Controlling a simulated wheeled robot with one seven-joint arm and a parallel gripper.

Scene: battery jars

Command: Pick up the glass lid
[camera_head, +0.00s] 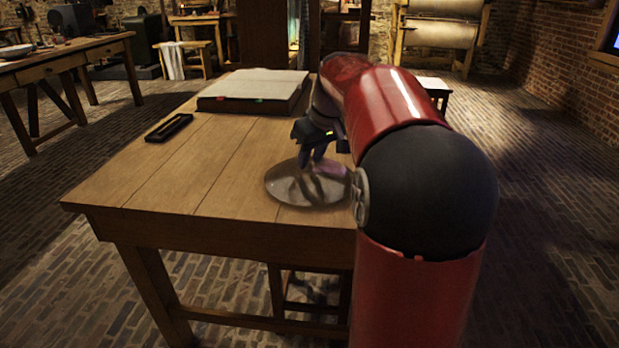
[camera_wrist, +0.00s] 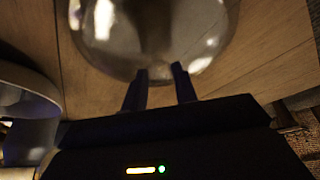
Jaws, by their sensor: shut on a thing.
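The glass lid (camera_head: 290,187) is a clear round disc over the near right part of the wooden table. It also shows large at the top of the wrist view (camera_wrist: 150,30), tinted and reflective. My gripper (camera_head: 314,158) is above the lid in the head view. In the wrist view my gripper (camera_wrist: 160,75) has its two fingertips at the lid's lower edge, shut on the lid. I cannot tell whether the lid touches the tabletop. My arm hides the right part of the table.
A thick book (camera_head: 255,88) lies at the table's back, with a dark narrow tray (camera_head: 169,128) left of it. The table's (camera_head: 150,185) left front is clear. A pale curved thing (camera_wrist: 25,95) shows at the wrist view's left. Another table (camera_head: 70,52) stands far left.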

